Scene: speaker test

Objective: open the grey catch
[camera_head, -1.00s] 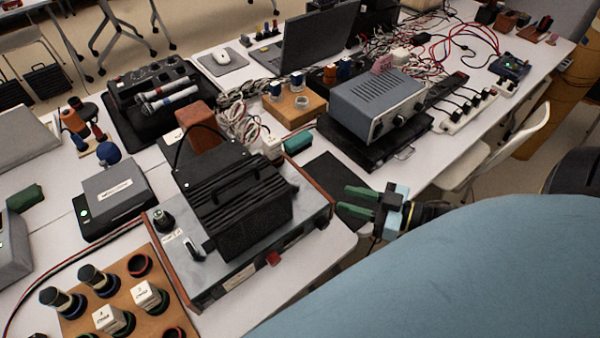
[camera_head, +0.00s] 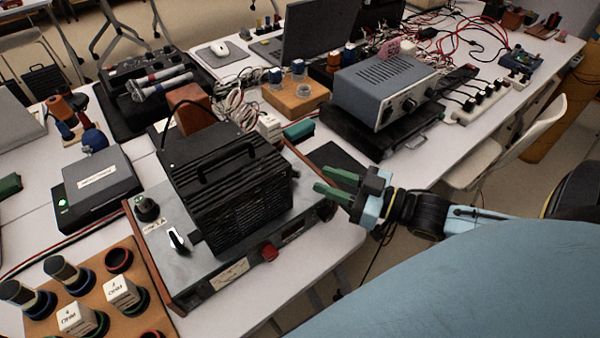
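I cannot say for sure which part is the grey catch. A small grey metal loop (camera_head: 420,142) shows on the front of the flat black case (camera_head: 372,139) under the grey instrument. A pale lever-like knob (camera_head: 178,240) stands on the grey top of the wood-sided unit (camera_head: 205,262), beside the black finned box (camera_head: 240,200). My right gripper (camera_head: 321,179) has two green fingers pointing left, apart and with nothing seen between them. It is near the right end of the wood-sided unit, below and left of the metal loop. My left gripper is out of view.
A grey instrument (camera_head: 385,88) sits on the black case. A dark mat (camera_head: 338,160) lies behind my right gripper. An orange board (camera_head: 90,290) with several posts is at the lower left. A power strip (camera_head: 482,104) and loose cables lie to the right. A white chair (camera_head: 510,140) stands by the table.

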